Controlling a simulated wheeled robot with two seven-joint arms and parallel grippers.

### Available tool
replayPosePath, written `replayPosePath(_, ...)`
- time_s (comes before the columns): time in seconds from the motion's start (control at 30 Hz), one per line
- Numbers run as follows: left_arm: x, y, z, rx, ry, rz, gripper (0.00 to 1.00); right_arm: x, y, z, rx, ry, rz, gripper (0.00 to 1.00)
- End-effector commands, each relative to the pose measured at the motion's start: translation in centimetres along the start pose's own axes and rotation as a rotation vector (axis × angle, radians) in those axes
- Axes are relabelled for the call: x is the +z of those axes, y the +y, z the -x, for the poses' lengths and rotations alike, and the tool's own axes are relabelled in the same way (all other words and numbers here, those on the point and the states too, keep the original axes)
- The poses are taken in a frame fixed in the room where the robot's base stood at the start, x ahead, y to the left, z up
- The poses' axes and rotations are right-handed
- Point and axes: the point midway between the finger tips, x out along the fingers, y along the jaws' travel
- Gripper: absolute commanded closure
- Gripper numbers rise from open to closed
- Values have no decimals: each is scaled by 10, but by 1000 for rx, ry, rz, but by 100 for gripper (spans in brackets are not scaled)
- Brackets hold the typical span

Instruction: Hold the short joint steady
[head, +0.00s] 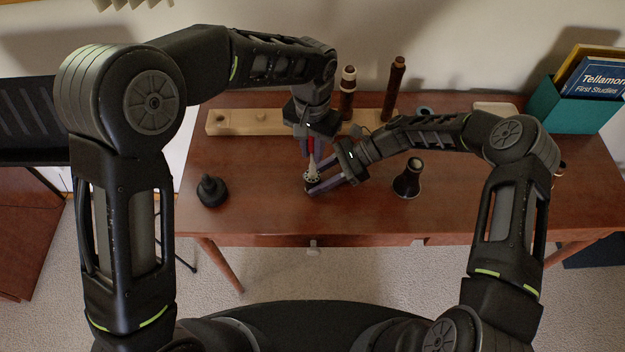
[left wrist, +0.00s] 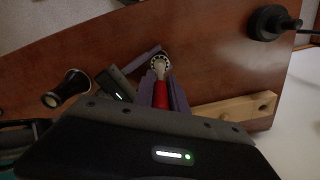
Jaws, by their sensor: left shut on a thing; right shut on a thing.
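The short joint (head: 311,178), a small dark piece with a pale-dotted end, is held low over the table by my right gripper (head: 325,184), which is shut on it. My left gripper (head: 309,141) is above it, pointing down and shut on a red-handled tool (head: 311,146) with a pale tip. In the left wrist view, the red handle (left wrist: 160,95) sits between the left fingers. Its pale tip meets the dotted end of the short joint (left wrist: 159,59). I cannot tell how far the tip goes in. The joint's far side is hidden.
A dark flared bell (head: 408,180) stands to the right. A black peg stand (head: 211,190) is at left. A wooden rack (head: 240,122) and two upright dark joints (head: 394,88) are at the back. A teal box with books (head: 575,103) is at the far right. The front left tabletop is clear.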

Motion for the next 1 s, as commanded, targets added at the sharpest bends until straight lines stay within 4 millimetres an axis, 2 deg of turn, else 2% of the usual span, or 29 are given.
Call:
replayPosePath(0.7,0,0,-22,-1,-2,0,100,0,0,0,0,0,0,100)
replayPosePath(1.0,0,0,-23,0,0,0,100,0,0,0,0,0,0,100)
